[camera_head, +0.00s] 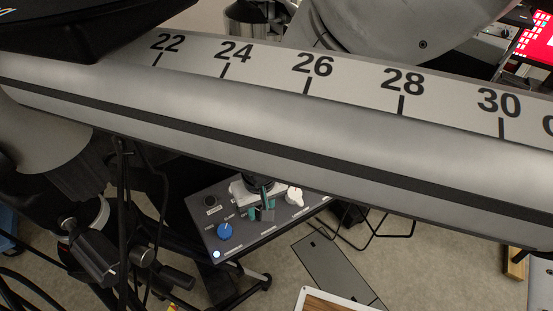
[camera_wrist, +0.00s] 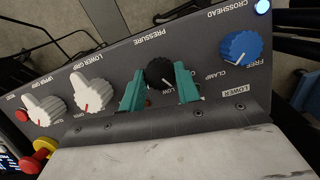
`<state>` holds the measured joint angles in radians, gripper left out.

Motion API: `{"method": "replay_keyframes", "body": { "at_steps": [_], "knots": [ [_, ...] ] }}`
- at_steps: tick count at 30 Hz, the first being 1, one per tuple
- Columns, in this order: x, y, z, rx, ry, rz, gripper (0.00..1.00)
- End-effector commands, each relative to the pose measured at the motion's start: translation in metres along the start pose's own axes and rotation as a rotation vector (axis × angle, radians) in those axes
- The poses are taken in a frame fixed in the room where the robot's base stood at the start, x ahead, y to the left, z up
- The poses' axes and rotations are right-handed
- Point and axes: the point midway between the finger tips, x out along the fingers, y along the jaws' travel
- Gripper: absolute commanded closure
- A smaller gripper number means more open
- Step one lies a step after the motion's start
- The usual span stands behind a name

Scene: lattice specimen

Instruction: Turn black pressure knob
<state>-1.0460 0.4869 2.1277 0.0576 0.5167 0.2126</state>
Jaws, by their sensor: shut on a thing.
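The black pressure knob (camera_wrist: 159,73) sits on the dark grey control panel (camera_wrist: 215,85), under the PRESSURE label in the wrist view. My gripper (camera_wrist: 160,88) has its two teal fingertips on either side of the knob, shut on it. In the head view my gripper (camera_head: 262,210) is over the panel (camera_head: 240,246), and I cannot make out the black knob there.
A blue knob (camera_wrist: 240,50) is right of the black one in the wrist view. White knobs (camera_wrist: 92,92) and a red-and-yellow button (camera_wrist: 38,152) are to the left. A large grey beam with printed numbers (camera_head: 270,95) crosses the head view above the panel.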

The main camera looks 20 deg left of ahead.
Motion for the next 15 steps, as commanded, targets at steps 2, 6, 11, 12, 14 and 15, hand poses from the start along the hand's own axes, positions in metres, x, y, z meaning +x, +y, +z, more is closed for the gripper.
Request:
{"method": "replay_keyframes", "body": {
  "at_steps": [2,6,11,12,14,15],
  "knots": [
    [-0.0008,0.0021,-0.0005,0.071,0.000,-0.018,0.91],
    [-0.0008,0.0027,-0.0007,0.192,0.002,-0.049,0.91],
    [-0.0007,0.0031,-0.0002,0.314,0.001,-0.082,0.91],
    [-0.0007,0.0032,-0.0001,0.343,0.000,-0.089,0.91],
    [-0.0006,0.0035,0.0000,0.380,0.001,-0.099,0.91],
    [-0.0005,0.0036,0.0000,0.404,0.001,-0.105,0.91]
  ]
}}
